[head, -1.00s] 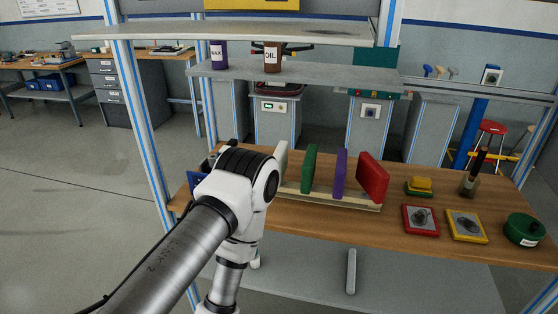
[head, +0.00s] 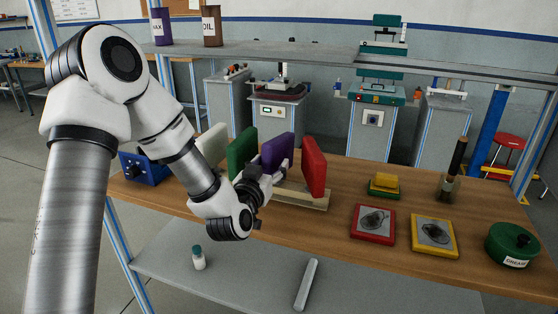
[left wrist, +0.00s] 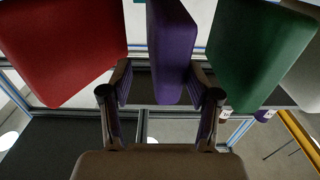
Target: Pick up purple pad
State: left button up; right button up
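The purple pad (head: 277,152) stands upright in a light rack (head: 300,198) on the wooden bench, between a green pad (head: 242,152) and a red pad (head: 314,166). My left gripper (head: 280,174) is in front of the purple pad and hides its lower part. In the left wrist view, the purple pad (left wrist: 170,50) is between the two open fingers (left wrist: 162,84), with a gap on the left side; contact on the right cannot be told. The red pad (left wrist: 60,50) and green pad (left wrist: 258,50) flank it there. My right gripper is not in view.
A white pad (head: 212,145) stands left of the green one, near a blue box (head: 143,167). Red (head: 373,224) and yellow (head: 433,233) trays and a green grease tin (head: 513,243) are on the right. An upper shelf (head: 290,55) crosses behind the pads.

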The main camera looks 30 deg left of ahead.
aim_at(276, 157)
pick_arm(q)
jog(key=x, duration=0.4)
jog(key=shift+w+a+f+p, duration=0.1)
jog(key=shift+w+f+p, duration=0.05)
jog(key=shift+w+p, duration=0.15)
jog(key=shift+s, duration=0.2)
jog(key=c, duration=0.3)
grip_shut()
